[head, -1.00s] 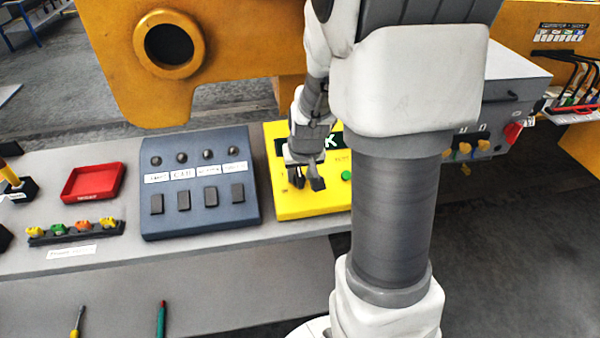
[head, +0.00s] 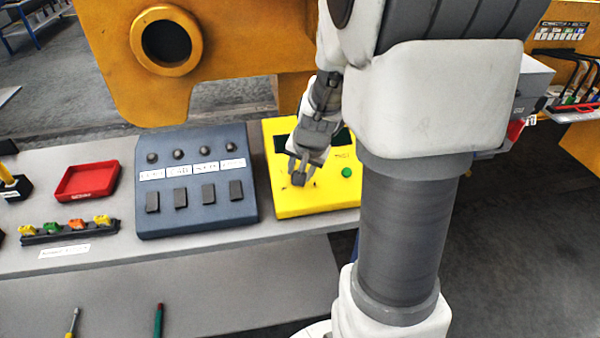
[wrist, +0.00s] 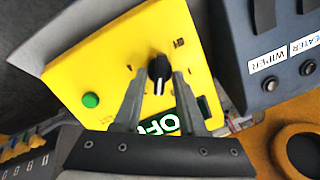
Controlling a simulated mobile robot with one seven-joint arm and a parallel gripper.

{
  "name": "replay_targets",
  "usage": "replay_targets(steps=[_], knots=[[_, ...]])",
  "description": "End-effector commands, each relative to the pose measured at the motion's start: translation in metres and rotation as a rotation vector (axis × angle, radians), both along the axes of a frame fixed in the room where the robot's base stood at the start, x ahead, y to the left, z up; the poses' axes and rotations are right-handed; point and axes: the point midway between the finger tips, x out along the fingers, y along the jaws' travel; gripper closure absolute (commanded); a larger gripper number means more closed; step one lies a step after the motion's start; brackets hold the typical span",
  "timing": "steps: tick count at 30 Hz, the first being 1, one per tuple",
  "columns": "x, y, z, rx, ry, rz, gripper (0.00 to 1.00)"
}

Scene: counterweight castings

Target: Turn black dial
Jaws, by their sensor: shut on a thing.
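The black dial (wrist: 158,70) sits on the yellow panel in the wrist view, with a white mark on its end towards the display. My gripper (wrist: 159,76) has one finger on each side of it and is shut on it. In the head view my gripper (head: 301,172) reaches down over the yellow panel (head: 290,208), and its fingers mostly cover the dial (head: 298,179). The panel has a green button (head: 347,172) and a dark display (wrist: 165,125) with bright green letters, partly hidden by my gripper.
A blue-grey switch panel (head: 195,218) stands close on the left of the yellow one. Further left on the grey bench are a red tray (head: 87,180) and a dark rack (head: 70,233) with coloured pieces. An orange casting (head: 110,70) rises behind.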

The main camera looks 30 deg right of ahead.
Motion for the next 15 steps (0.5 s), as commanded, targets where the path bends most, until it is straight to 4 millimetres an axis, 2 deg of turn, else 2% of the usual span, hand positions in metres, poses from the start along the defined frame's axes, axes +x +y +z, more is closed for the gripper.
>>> replay_targets(steps=[15], knots=[[-0.0014, -0.0010, -0.0006, 0.182, -0.053, -0.343, 1.00]])
